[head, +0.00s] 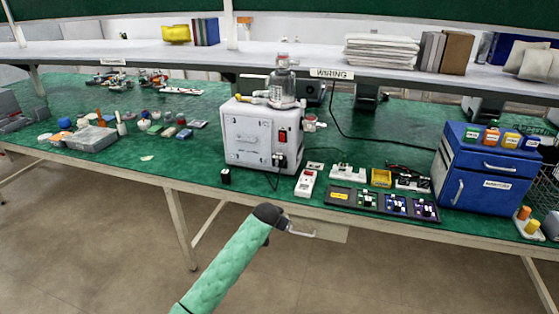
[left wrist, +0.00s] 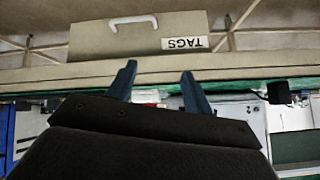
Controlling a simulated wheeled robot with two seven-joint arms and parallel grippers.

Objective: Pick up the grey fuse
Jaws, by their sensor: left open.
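I cannot pick out a grey fuse for certain in either view. On the right end of the bench in the head view, an orange cylinder (head: 523,212) and a yellow cylinder (head: 532,227) stand on a small pale tray, with a grey shape (head: 551,224) cut by the picture's edge beside them. My left arm (head: 232,262), in a green sleeve, reaches up in front of the bench's front edge. In the left wrist view my left gripper (left wrist: 158,68) is open, its two blue fingers apart with nothing between them. My right gripper is not in view.
A drawer (left wrist: 180,40) labelled TAGS, with a pale handle (left wrist: 133,22), lies close ahead of my left gripper under the bench edge. A grey machine (head: 250,138), black module strip (head: 380,203) and blue cabinet (head: 487,170) stand on the green bench. Small parts clutter its left.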

